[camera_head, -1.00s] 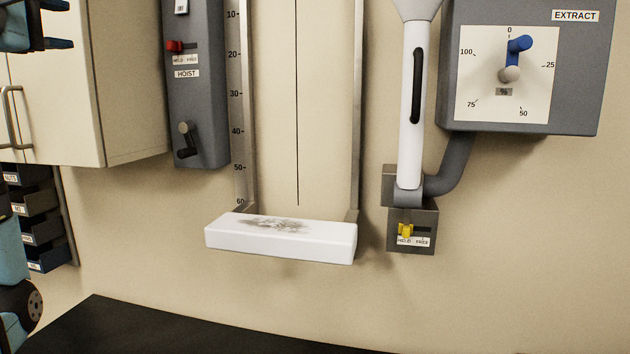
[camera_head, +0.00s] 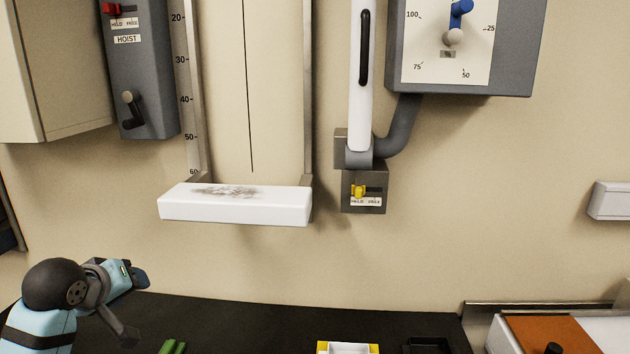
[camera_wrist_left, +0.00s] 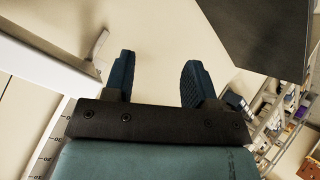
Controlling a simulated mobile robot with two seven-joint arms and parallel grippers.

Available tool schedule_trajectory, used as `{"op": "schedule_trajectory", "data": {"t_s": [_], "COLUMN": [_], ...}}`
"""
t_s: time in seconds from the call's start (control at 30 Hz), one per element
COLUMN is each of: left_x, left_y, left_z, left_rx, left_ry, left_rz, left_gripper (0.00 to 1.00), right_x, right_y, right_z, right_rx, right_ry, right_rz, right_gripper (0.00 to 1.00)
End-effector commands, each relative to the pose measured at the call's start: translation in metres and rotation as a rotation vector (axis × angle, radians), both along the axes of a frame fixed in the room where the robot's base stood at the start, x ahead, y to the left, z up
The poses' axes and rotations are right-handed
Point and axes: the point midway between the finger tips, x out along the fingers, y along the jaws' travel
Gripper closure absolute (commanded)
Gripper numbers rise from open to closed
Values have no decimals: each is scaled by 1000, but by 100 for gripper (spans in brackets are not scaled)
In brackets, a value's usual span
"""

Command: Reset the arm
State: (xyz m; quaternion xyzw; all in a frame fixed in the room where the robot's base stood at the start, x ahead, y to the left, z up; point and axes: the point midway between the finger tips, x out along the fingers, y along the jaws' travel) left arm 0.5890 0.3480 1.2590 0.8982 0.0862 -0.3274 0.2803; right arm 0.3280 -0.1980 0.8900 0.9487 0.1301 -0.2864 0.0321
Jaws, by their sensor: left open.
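The white extraction arm (camera_head: 361,90), a tube with a black handle (camera_head: 364,48), stands upright against the wall in the head view. A hold/free box (camera_head: 375,203) with a yellow lever (camera_head: 358,191) is at its foot; the lever sits on the HELD side. A grey bent pipe (camera_head: 402,128) joins it to the dial box (camera_head: 460,82). The dial's blue pointer (camera_head: 460,12) is near the top. My left gripper (camera_head: 142,279) is low at left, below the white slab and apart from the arm. The wrist view shows its fingers (camera_wrist_left: 158,75) open and empty.
The hoist box (camera_head: 143,80) with red lever (camera_head: 113,9) and crank (camera_head: 132,110) is at left. A smudged white slab (camera_head: 235,207) juts from its rails. The black bench (camera_head: 250,322) holds a yellow-edged white item (camera_head: 347,348). A cream cabinet (camera_head: 60,70) is far left.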

Motion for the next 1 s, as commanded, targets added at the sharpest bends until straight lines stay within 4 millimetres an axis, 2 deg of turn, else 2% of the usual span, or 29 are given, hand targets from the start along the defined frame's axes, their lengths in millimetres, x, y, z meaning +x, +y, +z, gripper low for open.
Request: {"op": "schedule_trajectory", "data": {"t_s": [0.03,0.1,0.17,0.3,0.4,0.6,0.83,0.87,0.9,1.0], "left_x": [-19,-45,-69,-132,-179,-254,-320,-326,-314,-299], "left_y": [-9,-20,-29,-48,-59,-74,-85,-87,-89,-97], "left_z": [-32,-69,-97,-154,-184,-217,-233,-235,-245,-264], "left_rx": [38,100,148,248,306,385,436,441,447,454], "left_ry": [48,105,153,261,332,438,526,532,489,404], "left_rz": [-36,-94,-144,-269,-357,-501,-630,-644,-640,-639], "left_gripper": [49,49,49,49,49,49,49,49,49,49], "right_x": [0,1,1,1,1,1,1,1,1,0], "right_y": [0,0,0,0,0,0,0,0,0,0], "right_z": [0,0,0,0,0,0,0,0,0,0], "right_rx": [0,-1,-1,-1,-1,-1,-1,-1,-1,0], "right_ry": [-1,-1,-1,-1,-1,-1,0,0,-1,0], "right_rz": [0,1,1,1,1,1,1,1,1,0], "right_gripper": [50,50,50,50,50,50,50,50,50,50]}}
